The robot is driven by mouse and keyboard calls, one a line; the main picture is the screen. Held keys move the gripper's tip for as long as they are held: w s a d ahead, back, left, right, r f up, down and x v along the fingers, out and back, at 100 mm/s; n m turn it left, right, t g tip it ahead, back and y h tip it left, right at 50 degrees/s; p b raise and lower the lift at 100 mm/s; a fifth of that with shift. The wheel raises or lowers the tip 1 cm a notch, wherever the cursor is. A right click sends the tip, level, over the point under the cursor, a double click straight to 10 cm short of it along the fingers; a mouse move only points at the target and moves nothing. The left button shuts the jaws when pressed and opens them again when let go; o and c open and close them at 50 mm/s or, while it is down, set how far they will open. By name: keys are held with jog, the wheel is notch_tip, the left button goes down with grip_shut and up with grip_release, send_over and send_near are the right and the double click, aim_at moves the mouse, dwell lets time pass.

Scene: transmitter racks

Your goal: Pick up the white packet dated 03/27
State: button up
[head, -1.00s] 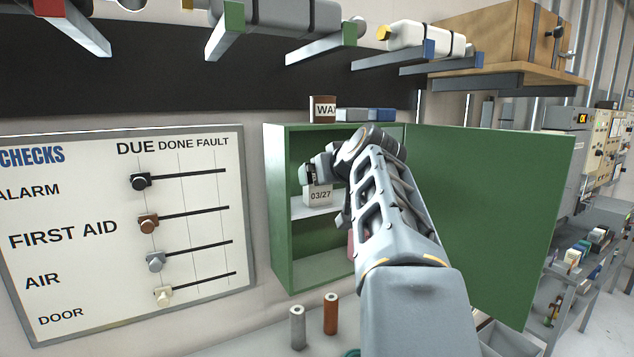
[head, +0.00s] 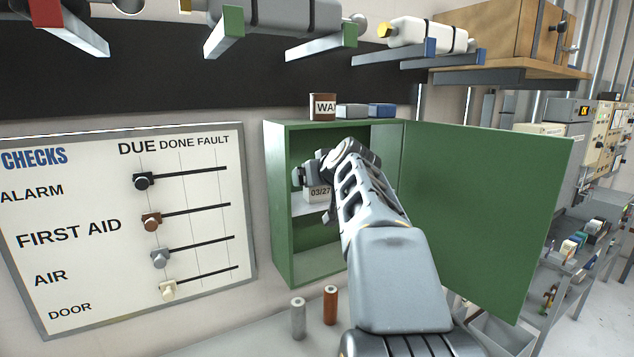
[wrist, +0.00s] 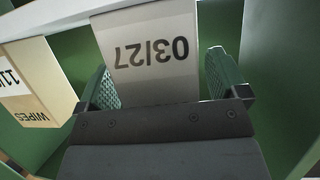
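The white packet marked 03/27 (head: 319,194) stands on the shelf of the open green cabinet. In the wrist view the packet (wrist: 148,55) appears upside down, between the two green-padded fingers of my gripper (wrist: 163,85). The fingers are open on either side of it, with a narrow gap at the right finger. Whether the left finger touches it I cannot tell. In the head view my gripper (head: 318,178) is inside the cabinet at the packet, and my arm hides part of the shelf.
A box marked WIPES (wrist: 32,85) stands close beside the packet in the wrist view. The green cabinet (head: 282,215) has its door (head: 490,215) swung open to the right. Two cylinders, grey (head: 298,318) and orange-brown (head: 330,305), stand below it.

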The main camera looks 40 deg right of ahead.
jog(key=c, duration=0.9)
jog(key=shift+r, duration=0.15)
jog(key=shift+c, duration=0.2)
